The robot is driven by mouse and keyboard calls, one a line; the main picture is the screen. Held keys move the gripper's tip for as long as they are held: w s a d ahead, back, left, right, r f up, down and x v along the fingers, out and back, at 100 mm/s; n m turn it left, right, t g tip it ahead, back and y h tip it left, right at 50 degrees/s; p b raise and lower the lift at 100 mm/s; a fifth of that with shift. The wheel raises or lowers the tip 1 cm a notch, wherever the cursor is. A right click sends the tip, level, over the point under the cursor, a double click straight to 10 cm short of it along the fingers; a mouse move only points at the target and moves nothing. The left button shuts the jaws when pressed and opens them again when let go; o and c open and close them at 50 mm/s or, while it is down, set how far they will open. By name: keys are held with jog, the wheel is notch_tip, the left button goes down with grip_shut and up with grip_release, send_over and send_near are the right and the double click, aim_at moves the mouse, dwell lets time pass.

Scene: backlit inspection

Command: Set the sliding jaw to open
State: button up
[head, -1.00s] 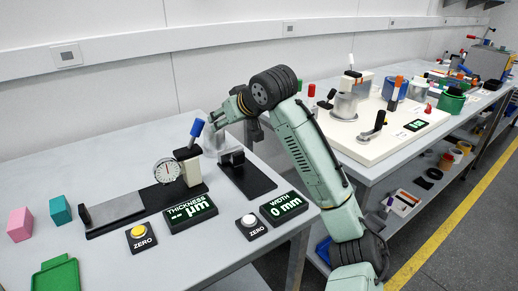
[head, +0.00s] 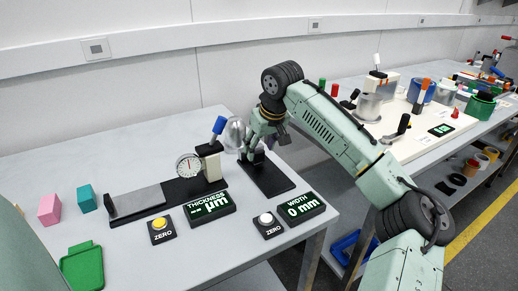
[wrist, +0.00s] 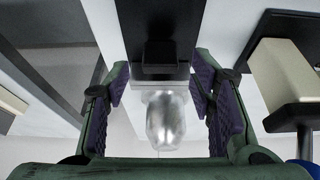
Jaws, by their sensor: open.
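The width gauge is a black flat base (head: 268,181) on the table, with a dark upright jaw (head: 257,157) on it, partly hidden by my gripper in the head view. My gripper (head: 257,146) is low over the gauge's far end. In the wrist view my gripper (wrist: 164,102) is open, with purple-padded fingers left and right. Between and ahead of them lie the dark jaw block (wrist: 160,55) and a clear, shiny rounded piece (wrist: 166,118). I cannot tell whether a finger touches the jaw. The width display (head: 300,208) reads 0 mm.
Left of the gauge stands a thickness gauge with a dial (head: 188,166) and blue-tipped lever (head: 218,126), close to my gripper. In front are the thickness display (head: 209,205), a white zero button (head: 266,218) and a yellow one (head: 159,224).

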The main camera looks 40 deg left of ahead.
jog(key=shift+x, duration=1.35)
jog(key=shift+c, duration=0.4)
grip_shut()
